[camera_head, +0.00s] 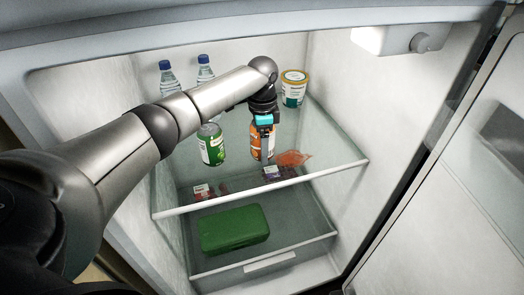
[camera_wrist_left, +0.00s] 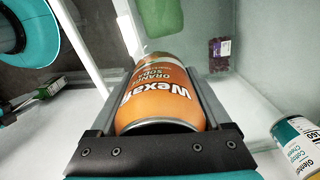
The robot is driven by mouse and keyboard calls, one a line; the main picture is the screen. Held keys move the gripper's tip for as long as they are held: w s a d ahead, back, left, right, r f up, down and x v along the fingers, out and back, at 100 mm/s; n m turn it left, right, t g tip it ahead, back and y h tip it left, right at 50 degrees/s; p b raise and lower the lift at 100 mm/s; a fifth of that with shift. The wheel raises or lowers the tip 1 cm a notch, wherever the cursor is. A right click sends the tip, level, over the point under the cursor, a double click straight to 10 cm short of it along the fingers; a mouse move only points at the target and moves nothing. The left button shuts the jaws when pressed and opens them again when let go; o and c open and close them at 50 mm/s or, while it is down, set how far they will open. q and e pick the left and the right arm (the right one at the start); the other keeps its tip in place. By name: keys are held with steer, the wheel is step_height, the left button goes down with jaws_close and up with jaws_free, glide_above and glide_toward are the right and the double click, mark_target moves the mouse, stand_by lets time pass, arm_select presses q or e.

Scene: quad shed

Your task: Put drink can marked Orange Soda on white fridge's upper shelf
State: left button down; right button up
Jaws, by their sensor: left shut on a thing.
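The orange can marked Orange Soda (camera_wrist_left: 160,100) is between the fingers of my left gripper (camera_wrist_left: 160,110) in the left wrist view. In the head view the can (camera_head: 257,143) is upright at the upper glass shelf (camera_head: 220,196) of the white fridge, and my left gripper (camera_head: 264,130) is shut on it from above. I cannot tell whether the can's base touches the shelf. My arm and the gripper hide part of the can.
A green can (camera_head: 211,145) stands left of the orange can. Two water bottles (camera_head: 168,78) and a white-green tub (camera_head: 294,88) stand behind. An orange-coloured item (camera_head: 293,158) lies close on the right. A green box (camera_head: 233,229) is below. The fridge door (camera_head: 450,200) stands open at right.

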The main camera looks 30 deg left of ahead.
arm_select(q)
steer(key=shift+f, duration=0.4)
arm_select(e)
steer(key=shift+w+r, duration=0.25)
steer(key=shift+r, duration=0.15)
arm_select(q)
steer(key=shift+f, duration=0.1)
jaws_free()
arm_select(e)
steer(key=shift+s+f, duration=0.1)
arm_select(q)
steer(key=shift+r, duration=0.35)
step_height(320, 180, up, 5)
steer(key=p, duration=0.2)
steer(key=shift+p, duration=0.35)
steer(key=shift+r+p, duration=0.35)
steer(key=shift+r, duration=0.65)
arm_select(e)
steer(key=s+d+f, duration=0.2)
steer(key=s+f, duration=0.1)
steer(key=f, duration=0.3)
steer(key=shift+s+f, duration=0.15)
steer(key=shift+s, duration=0.05)
